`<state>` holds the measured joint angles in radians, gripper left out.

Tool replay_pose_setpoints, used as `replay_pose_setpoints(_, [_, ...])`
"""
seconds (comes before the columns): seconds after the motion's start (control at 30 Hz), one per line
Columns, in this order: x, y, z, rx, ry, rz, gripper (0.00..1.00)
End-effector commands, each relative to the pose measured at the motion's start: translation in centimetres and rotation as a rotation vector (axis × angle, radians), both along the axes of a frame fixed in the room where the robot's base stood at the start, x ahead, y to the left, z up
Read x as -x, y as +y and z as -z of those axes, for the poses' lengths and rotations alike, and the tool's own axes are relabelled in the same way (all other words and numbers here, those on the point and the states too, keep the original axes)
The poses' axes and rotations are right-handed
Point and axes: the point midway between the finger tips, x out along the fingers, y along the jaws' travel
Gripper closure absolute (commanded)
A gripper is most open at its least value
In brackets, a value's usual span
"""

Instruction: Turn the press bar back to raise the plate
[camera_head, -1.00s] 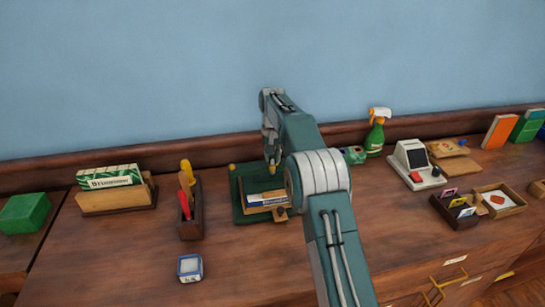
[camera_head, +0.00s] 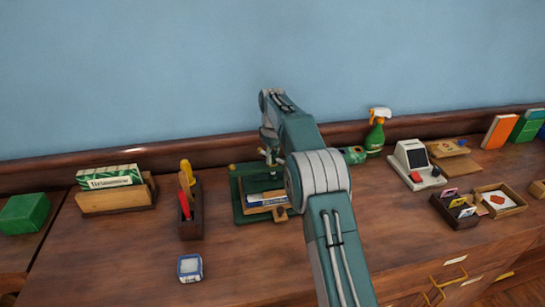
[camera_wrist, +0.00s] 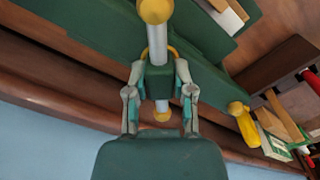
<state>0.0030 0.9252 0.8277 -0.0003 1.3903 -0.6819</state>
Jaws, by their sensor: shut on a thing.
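The green press (camera_head: 238,207) stands on the wooden top, with a blue-and-white item and a wooden piece in it. In the wrist view, the press bar (camera_wrist: 159,50) is a pale metal rod with a yellow ball at each end, passing a dark green block. My gripper (camera_wrist: 160,72) is shut around that block at the rod's middle. In the head view my gripper (camera_head: 270,148) is above the back of the press, partly behind my arm. The press's green part (camera_wrist: 205,35) shows below the bar. The plate's height is hard to tell.
A dark holder with red and yellow handles (camera_head: 189,205) stands left of the press. A small blue-and-white box (camera_head: 190,267) is in front. A green spray bottle (camera_head: 375,135) and a white machine (camera_head: 415,165) are to the right. The wall is close behind.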

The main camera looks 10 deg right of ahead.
Motion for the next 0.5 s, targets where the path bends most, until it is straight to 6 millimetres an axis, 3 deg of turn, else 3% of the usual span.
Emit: replay_pose_setpoints(0.5, [-0.17, 0.09, 0.01, -0.001, -0.008, -0.189, 1.0])
